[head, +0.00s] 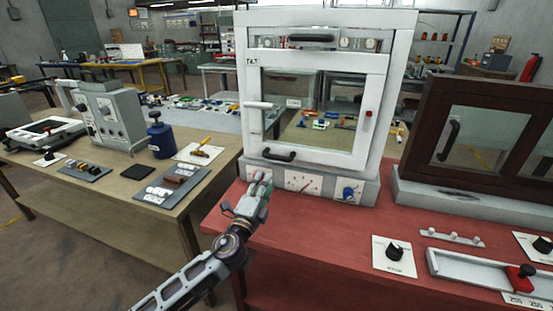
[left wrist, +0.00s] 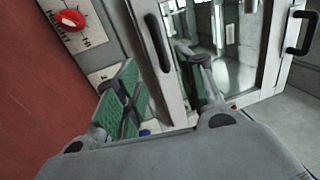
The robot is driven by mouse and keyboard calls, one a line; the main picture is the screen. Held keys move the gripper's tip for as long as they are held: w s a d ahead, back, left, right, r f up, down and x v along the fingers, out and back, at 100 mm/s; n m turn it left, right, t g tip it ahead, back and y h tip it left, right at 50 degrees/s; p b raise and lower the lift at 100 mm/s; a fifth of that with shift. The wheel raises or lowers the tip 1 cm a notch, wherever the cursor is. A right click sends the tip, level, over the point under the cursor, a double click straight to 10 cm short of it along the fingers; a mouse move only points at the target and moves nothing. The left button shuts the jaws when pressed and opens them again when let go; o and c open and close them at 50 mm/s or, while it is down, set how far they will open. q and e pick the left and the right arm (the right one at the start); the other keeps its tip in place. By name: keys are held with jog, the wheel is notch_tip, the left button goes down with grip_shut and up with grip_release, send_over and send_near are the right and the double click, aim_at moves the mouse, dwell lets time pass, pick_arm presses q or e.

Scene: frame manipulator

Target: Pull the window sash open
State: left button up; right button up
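A white window frame (head: 244,60) stands on a grey base on the red bench. Its white-bordered glass sash (head: 372,75) appears closed. A black bar handle (head: 278,154) is on the sash's lower rail, and another black handle (head: 311,38) is at the top. A white lever (head: 258,105) is on the left side. My left gripper (head: 262,180) is below and left of the lower handle, in front of the base. In the left wrist view its green-padded fingers (left wrist: 165,88) are spread and empty; the lower handle (left wrist: 158,42) appears ahead, between their directions. My right gripper is out of view.
A brown-framed window (head: 420,125) with a black handle stands to the right. Dial panels (head: 304,182) line the base front. A knob plate (head: 394,256) and a tray with a red knob (head: 480,270) are on the red bench. The bench's front middle is clear.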

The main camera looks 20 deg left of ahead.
pick_arm(q)
send_near(276, 159)
jog(key=shift+w, duration=1.05)
jog(key=shift+w+r+p, duration=0.2)
jog(key=shift+w+p, duration=0.05)
jog(key=shift+w, duration=0.25)
jog(key=shift+w+r+p, duration=0.15)
jog(key=shift+w+p, duration=0.1)
jog(key=shift+w, duration=0.55)
jog(key=shift+w+r, duration=0.2)
jog(key=shift+w, duration=0.45)
jog(key=shift+w+d+r+p, duration=0.1)
jog(key=shift+w+r+p, duration=0.05)
jog(key=shift+w, duration=0.7)
jog(key=shift+w+r+p, duration=0.15)
jog(key=shift+w, duration=1.3)
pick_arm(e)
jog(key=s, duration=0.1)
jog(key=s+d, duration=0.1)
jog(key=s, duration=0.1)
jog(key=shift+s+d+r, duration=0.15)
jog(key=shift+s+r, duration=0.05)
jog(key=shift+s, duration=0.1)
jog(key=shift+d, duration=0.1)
